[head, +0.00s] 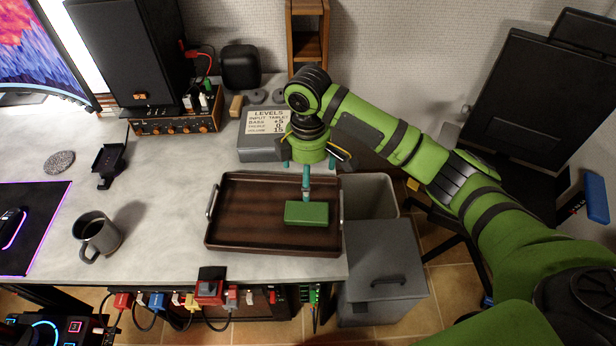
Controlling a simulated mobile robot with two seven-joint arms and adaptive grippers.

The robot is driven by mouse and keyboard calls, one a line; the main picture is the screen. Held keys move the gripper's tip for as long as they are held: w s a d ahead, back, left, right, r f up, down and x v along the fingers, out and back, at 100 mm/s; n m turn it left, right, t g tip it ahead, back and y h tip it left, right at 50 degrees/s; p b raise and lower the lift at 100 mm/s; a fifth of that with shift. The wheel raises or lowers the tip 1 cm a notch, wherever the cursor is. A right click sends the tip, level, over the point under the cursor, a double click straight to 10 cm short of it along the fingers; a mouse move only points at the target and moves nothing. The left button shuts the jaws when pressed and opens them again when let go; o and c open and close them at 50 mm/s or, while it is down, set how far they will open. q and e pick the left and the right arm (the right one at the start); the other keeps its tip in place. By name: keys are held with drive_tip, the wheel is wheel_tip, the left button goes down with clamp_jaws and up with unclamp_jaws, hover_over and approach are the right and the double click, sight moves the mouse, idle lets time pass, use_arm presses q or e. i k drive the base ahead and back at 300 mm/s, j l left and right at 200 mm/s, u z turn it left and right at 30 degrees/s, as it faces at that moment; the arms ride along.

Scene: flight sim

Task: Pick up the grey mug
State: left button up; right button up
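The grey mug (97,235) stands upright on the left part of the pale desk, its handle toward the lower left and its dark inside showing from above. My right gripper (307,172) is far to the right of it, over the back of the brown wooden tray (232,222). Its teal-tipped fingers are spread apart, with no object visible between them. A green block (306,213) lies on the tray, just below the middle finger in the picture; whether they touch is unclear. My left gripper is out of view.
A black stand (107,164) and a round grey coaster (59,162) sit behind the mug. A dark mat (27,222) lies to its left. A speaker (135,55), an amplifier (178,121) and a grey sign box (262,135) line the back. The desk between mug and tray is clear.

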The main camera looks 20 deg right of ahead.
sight(94, 230)
drive_tip(key=j+u, duration=0.15)
drive_tip(key=j, duration=0.3)
drive_tip(key=i+j+u, duration=0.15)
drive_tip(key=j, duration=0.25)
drive_tip(key=j+u, duration=0.15)
drive_tip(key=j, duration=0.3)
drive_tip(key=i+j+u, duration=0.15)
drive_tip(key=j, duration=0.25)
